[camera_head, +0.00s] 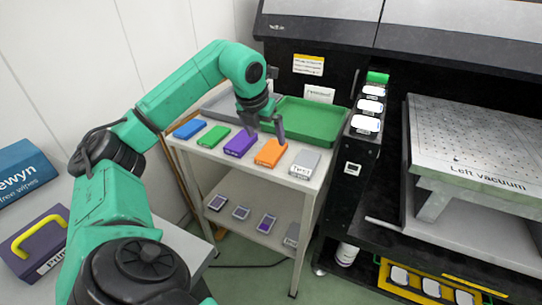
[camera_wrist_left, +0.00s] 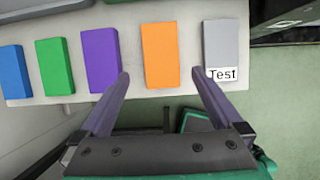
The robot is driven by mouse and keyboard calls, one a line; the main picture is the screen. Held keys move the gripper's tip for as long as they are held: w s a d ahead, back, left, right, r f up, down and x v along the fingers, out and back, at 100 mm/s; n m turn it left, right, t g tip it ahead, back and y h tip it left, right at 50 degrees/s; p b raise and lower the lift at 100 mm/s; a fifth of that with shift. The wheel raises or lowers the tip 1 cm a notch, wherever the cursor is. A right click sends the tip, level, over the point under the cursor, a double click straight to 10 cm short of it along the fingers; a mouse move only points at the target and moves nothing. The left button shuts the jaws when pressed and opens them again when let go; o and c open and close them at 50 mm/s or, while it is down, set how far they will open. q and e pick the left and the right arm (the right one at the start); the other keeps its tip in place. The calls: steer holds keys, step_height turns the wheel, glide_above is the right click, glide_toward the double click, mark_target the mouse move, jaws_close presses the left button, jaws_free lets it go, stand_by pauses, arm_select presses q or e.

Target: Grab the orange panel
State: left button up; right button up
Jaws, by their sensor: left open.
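The orange panel (camera_head: 271,152) is a flat block lying on the top shelf of the small white cart, between the purple panel and the grey one. In the left wrist view the orange panel (camera_wrist_left: 160,56) stands ahead of the open jaws, roughly centred between them. My left gripper (camera_head: 265,135) is over the shelf, close to the orange and purple panels. In the left wrist view its fingers (camera_wrist_left: 162,80) are spread wide with nothing between them. I cannot tell how high the fingertips are above the shelf. My right gripper is not in view.
Beside it lie purple (camera_head: 240,143), green (camera_head: 213,136) and blue (camera_head: 189,129) panels and a grey "Test" panel (camera_head: 305,164). Behind are a green tray (camera_head: 318,112) and a grey tray (camera_head: 214,108). The black printer (camera_head: 350,205) stands close on the right.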

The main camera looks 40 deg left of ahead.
mark_target(272, 150)
arm_select(q)
steer(key=x, duration=0.7)
steer(key=shift+w+f, duration=0.15)
steer(key=shift+w, duration=0.15)
steer(key=shift+c, duration=0.3)
steer(key=c, duration=1.2)
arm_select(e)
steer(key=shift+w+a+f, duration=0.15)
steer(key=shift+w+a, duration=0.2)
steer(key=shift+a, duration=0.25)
